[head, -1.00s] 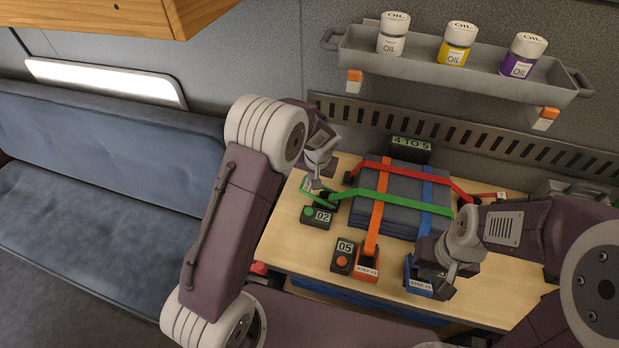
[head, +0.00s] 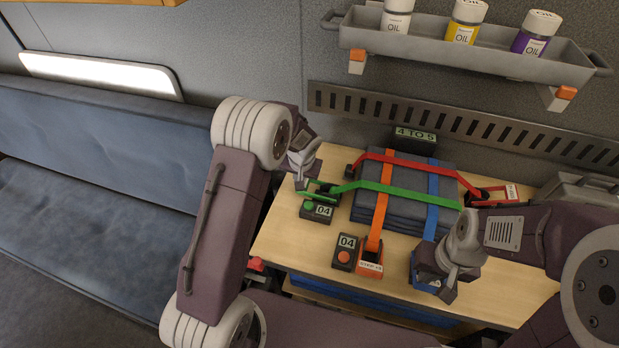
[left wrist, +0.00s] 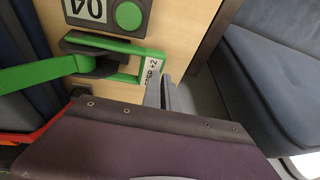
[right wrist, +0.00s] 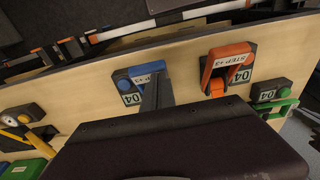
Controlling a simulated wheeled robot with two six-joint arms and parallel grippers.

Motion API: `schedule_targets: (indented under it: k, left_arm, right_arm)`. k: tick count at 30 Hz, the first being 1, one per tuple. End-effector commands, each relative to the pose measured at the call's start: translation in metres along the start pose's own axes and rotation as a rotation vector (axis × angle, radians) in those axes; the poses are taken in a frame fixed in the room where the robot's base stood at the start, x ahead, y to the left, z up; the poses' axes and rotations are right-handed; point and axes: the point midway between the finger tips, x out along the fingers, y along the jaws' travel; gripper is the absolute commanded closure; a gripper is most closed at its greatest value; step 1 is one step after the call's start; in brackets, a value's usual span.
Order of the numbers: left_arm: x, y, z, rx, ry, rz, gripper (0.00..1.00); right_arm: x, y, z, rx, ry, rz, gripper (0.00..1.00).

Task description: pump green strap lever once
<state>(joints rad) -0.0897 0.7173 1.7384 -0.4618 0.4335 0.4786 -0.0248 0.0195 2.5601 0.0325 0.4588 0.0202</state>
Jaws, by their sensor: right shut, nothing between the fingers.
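The green strap (head: 400,194) crosses the dark folded stack from left to right. Its lever (left wrist: 140,68), labelled STEP +2, lies low beside its ratchet at the table's left end. The green counter box (head: 318,209) with a green button reads 04. My left gripper (head: 301,182) is at the lever's outer end; in the left wrist view its fingertips (left wrist: 160,92) are together beside the label, with no lever between them. My right gripper (head: 444,285) is shut and empty at the blue lever (right wrist: 146,75); contact cannot be told.
A sign (head: 415,138) reads 4 TO 5. An orange strap (head: 378,215) with a counter (head: 345,251) reading 04, a blue strap (head: 433,195) and a red strap (head: 410,163) share the stack. A tray (head: 465,55) of oil bottles hangs above. A blue bench (head: 90,210) is left.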

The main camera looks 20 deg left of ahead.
Motion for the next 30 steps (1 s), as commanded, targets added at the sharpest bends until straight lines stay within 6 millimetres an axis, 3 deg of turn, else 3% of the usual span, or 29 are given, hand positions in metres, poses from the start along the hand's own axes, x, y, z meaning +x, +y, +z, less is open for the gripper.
schedule_targets:
  k: [10, 13, 19, 21, 30]
  left_arm:
    - [0.002, -0.001, 0.003, 0.001, -0.007, -0.001, 1.00]
    - [-0.006, -0.003, -0.001, 0.001, -0.007, -0.001, 1.00]
    - [-0.051, -0.014, -0.020, 0.001, 0.000, -0.002, 1.00]
    - [-0.057, -0.020, -0.017, -0.001, 0.004, -0.002, 1.00]
    - [-0.114, -0.044, -0.016, -0.001, 0.003, -0.002, 1.00]
  right_arm:
    - [-0.001, 0.000, 0.000, 0.000, 0.001, 0.000, 1.00]
    - [-0.009, 0.000, -0.001, 0.000, 0.001, 0.000, 1.00]
    - [-0.048, -0.001, -0.005, 0.000, 0.001, 0.000, 1.00]
    - [-0.035, -0.001, -0.004, 0.000, 0.001, 0.000, 1.00]
    - [-0.036, -0.001, -0.004, 0.000, 0.000, 0.000, 1.00]
